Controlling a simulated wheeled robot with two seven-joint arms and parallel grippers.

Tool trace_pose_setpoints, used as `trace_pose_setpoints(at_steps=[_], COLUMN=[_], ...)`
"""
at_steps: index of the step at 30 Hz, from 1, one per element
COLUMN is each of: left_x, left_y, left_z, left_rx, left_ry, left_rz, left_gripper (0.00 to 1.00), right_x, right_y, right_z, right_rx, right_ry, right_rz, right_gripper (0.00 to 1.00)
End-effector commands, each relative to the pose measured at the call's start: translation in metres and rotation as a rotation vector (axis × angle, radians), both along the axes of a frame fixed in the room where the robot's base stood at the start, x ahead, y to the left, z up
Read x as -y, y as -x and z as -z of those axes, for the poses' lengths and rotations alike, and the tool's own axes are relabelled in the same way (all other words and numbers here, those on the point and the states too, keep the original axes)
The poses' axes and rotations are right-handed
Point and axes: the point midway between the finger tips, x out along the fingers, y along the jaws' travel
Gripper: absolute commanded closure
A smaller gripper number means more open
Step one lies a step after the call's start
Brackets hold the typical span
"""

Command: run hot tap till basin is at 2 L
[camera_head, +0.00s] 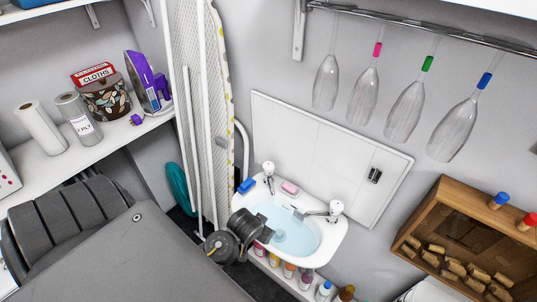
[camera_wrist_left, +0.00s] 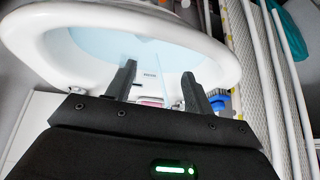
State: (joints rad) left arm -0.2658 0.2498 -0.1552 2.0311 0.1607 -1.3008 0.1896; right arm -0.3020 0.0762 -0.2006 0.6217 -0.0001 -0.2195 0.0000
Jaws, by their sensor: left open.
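The white basin (camera_head: 333,243) is on the wall and holds pale blue water (camera_head: 290,235); it also shows in the left wrist view (camera_wrist_left: 25,40). I cannot read its volume. A chrome tap with a white top (camera_head: 268,170) stands at the basin's back left. A similar tap (camera_head: 335,209) stands at its right. I cannot tell their hot or cold marks, or whether either runs. My left gripper (camera_wrist_left: 158,73) is open and empty, with its fingers over the basin in the wrist view. My right gripper is not in view.
A pink soap (camera_head: 290,187) and a blue brush-like item (camera_head: 246,186) lie on the basin's back rim. Several bottles stand below it. An ironing board (camera_head: 213,100) leans at the left. Glasses (camera_head: 405,108) hang above right. A wooden cork box (camera_head: 440,205) is at the right.

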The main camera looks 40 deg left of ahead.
Motion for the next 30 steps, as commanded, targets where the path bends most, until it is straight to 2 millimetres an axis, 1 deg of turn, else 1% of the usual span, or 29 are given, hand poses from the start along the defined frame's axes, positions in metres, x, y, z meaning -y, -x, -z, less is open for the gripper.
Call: trace_pose_setpoints(at_steps=[1, 3, 7, 9, 12, 15, 17, 22, 26, 30], left_x=[-0.013, -0.03, -0.062, -0.079, -0.098, -0.106, -0.107, -0.11, -0.115, -0.124], left_y=[-0.023, -0.05, -0.095, -0.116, -0.136, -0.143, -0.145, -0.15, -0.161, -0.177], left_z=[-0.018, -0.04, -0.085, -0.091, -0.101, -0.105, -0.106, -0.101, -0.088, -0.07], left_rx=[0.044, 0.103, 0.212, 0.254, 0.302, 0.322, 0.326, 0.324, 0.321, 0.322], left_ry=[-0.008, -0.009, -0.004, -0.008, -0.011, -0.011, -0.011, -0.012, -0.011, -0.011], left_rz=[-0.042, -0.108, -0.227, -0.282, -0.337, -0.362, -0.365, -0.366, -0.367, -0.366], left_gripper=[0.47, 0.47, 0.47, 0.47, 0.47, 0.47, 0.47, 0.47, 0.47, 0.47], right_x=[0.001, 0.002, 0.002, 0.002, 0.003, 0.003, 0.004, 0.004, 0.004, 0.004], right_y=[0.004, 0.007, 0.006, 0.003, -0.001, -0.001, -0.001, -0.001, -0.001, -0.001], right_z=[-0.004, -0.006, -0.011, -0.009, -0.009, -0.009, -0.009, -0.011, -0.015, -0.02], right_rx=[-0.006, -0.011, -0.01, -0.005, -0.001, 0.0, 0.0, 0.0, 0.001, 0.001], right_ry=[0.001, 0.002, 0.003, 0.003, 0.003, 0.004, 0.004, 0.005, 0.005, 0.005], right_rz=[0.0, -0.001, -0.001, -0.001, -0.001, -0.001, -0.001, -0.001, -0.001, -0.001], right_gripper=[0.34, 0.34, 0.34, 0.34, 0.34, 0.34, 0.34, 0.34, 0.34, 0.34])
